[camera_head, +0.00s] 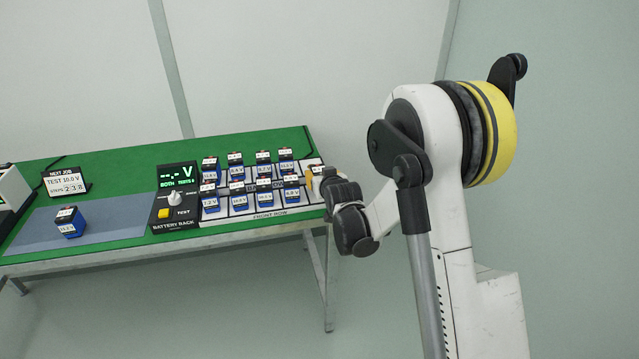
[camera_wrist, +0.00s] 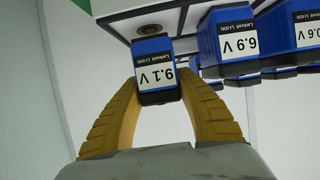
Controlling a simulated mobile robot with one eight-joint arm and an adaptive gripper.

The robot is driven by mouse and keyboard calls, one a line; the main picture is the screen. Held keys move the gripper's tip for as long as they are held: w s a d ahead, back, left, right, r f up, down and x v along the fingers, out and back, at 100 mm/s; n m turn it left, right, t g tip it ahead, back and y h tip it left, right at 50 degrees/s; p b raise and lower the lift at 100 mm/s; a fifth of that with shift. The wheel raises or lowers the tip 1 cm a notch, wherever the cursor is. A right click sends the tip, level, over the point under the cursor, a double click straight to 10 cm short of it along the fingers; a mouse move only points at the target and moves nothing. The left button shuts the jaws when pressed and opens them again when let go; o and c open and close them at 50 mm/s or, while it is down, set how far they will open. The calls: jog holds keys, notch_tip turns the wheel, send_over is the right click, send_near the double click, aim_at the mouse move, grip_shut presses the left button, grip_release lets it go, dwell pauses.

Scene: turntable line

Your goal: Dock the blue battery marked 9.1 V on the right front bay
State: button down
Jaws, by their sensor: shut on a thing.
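My gripper (camera_wrist: 158,85) is shut on the blue battery marked 9.1 V (camera_wrist: 157,68), its two yellow fingers on either side of the battery. In the head view my gripper (camera_head: 327,180) is at the right end of the battery rack (camera_head: 270,217), by the end of the front row, and mostly hides the battery there. In the wrist view the picture is upside down, and the battery is close against the white rack edge (camera_wrist: 140,22). I cannot tell whether it is seated in the bay.
A battery marked 6.9 V (camera_wrist: 235,40) stands beside the held one, with several more blue batteries in two rows. The rack's display panel (camera_head: 177,177) is at its left. Another battery (camera_head: 69,222) is on the grey mat (camera_head: 115,213). A sign (camera_head: 66,182) stands behind it.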

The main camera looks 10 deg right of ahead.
jog(key=shift+f, duration=0.8)
jog(key=shift+r, duration=0.15)
jog(key=c, duration=0.9)
grip_release()
